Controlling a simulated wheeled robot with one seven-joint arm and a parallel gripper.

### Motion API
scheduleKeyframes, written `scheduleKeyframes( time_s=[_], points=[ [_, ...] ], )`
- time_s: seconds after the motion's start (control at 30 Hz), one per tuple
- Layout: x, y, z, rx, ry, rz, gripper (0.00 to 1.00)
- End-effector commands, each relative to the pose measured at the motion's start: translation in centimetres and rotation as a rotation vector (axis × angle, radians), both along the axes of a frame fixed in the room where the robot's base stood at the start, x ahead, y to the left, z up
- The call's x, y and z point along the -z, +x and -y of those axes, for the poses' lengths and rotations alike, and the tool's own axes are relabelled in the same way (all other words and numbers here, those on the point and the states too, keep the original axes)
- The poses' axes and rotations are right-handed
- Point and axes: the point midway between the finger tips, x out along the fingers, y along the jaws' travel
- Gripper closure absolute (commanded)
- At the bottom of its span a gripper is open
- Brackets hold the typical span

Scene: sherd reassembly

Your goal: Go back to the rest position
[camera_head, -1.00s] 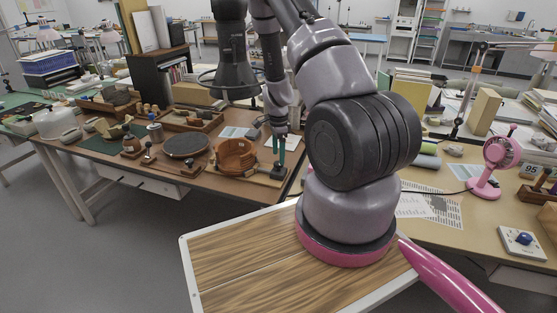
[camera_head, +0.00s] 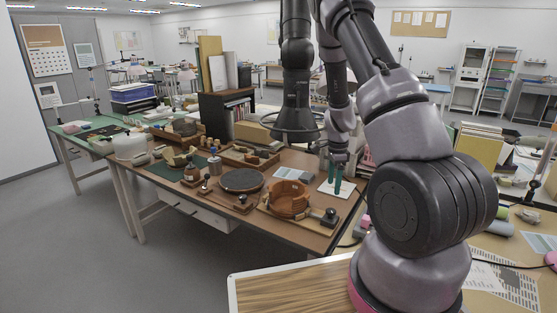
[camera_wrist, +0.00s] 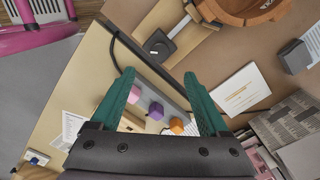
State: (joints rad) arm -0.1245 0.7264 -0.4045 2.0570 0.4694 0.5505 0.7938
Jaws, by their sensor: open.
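My gripper (camera_head: 334,178) hangs over the right end of the brown table in the head view, its two green fingers pointing down. In the wrist view my gripper (camera_wrist: 160,80) has its fingers wide apart with nothing held between them. A terracotta vessel (camera_head: 290,200) with a broken-looking rim stands on a wooden board, left of and apart from the gripper. Part of the vessel (camera_wrist: 235,12) shows at the top of the wrist view. A black knob (camera_head: 329,216) sits at the board's right end.
A dark round turntable (camera_head: 241,181) stands left of the vessel. A white card (camera_head: 335,190) lies beneath the gripper. Pink, purple and orange blocks (camera_wrist: 156,111) sit below the fingers in the wrist view. Books (camera_head: 473,150) stand at the right. The grey floor at left is clear.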

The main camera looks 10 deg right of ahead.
Motion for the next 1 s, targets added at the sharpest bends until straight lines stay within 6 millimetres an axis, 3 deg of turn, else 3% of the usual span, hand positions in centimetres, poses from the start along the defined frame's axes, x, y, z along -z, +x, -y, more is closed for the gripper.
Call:
scheduleKeyframes(
  time_s=[0.17, 0.3, 0.47, 0.7, 1.0],
  points=[
    [-3.2, 0.3, -1.2, -0.053, 0.03, 0.041, 0.21],
    [-9.4, 0.1, -3.6, -0.178, 0.079, 0.121, 0.21],
    [-17.1, -1.6, -6.3, -0.356, 0.114, 0.227, 0.21],
    [-27.1, -6.5, -9.5, -0.638, 0.098, 0.385, 0.21],
    [-35.7, -15.4, -12.3, -0.991, -0.039, 0.554, 0.21]
  ],
)
